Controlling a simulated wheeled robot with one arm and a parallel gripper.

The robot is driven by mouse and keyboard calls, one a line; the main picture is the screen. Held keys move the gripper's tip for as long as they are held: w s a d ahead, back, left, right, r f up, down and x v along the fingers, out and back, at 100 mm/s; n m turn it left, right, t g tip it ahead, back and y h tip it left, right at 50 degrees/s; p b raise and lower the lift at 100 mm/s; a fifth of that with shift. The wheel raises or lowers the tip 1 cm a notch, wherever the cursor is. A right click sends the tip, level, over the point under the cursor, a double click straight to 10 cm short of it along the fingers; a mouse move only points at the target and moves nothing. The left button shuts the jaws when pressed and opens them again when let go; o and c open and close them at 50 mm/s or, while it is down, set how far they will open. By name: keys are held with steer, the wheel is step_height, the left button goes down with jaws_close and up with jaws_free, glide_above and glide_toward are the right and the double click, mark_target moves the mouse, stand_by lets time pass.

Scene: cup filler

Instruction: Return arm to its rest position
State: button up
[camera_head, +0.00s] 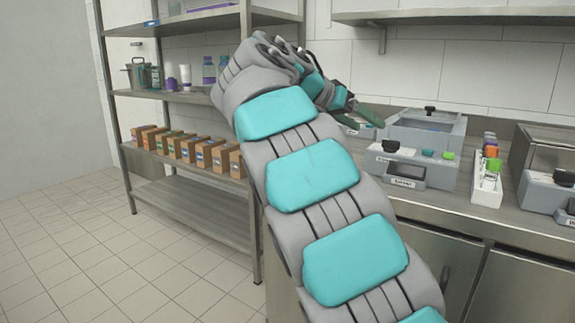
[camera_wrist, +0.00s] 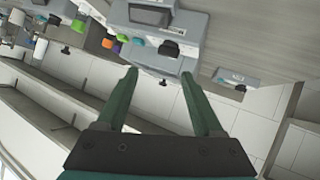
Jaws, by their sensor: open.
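My arm, grey with turquoise pads, rises through the middle of the head view and bends over at the top. My gripper (camera_head: 358,110) is at its end, above the back of the counter, with dark green fingers. In the wrist view my gripper (camera_wrist: 158,80) shows two dark green fingers spread apart with nothing between them. Past the fingertips is a grey machine (camera_wrist: 165,57) on the counter. It also shows in the head view as a grey box with a lidded top (camera_head: 425,130).
A metal shelf rack (camera_head: 190,200) with several brown boxes (camera_head: 188,148), a pot (camera_head: 137,73) and bottles stands on the left. The counter (camera_head: 450,205) on the right holds a white tray (camera_head: 487,185) of small coloured items and another grey machine (camera_head: 545,190). Tiled floor (camera_head: 90,260) is clear at lower left.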

steer(key=s+d+f+n+g+y, duration=0.2)
steer(key=s+d+f+n, duration=0.15)
steer(key=s+f, duration=0.55)
steer(key=s+d+f+n+g+y, duration=0.25)
steer(key=s+d+f, duration=0.25)
steer(key=s+f, duration=0.5)
steer(key=s+a+f+n+g+y, duration=0.1)
steer(key=s+a+f+y, duration=0.2)
steer(key=s+f, duration=0.6)
steer(key=s+a+f+n+g+y, duration=0.1)
steer(key=s+a+f, duration=0.5)
steer(key=s, duration=1)
step_height(320, 180, down, 3)
steer(key=shift+s+a+n+g+y, duration=0.15)
steer(key=shift+a+n+g+y, duration=0.2)
steer(key=shift+g+y, duration=0.5)
steer(key=shift+d, duration=0.15)
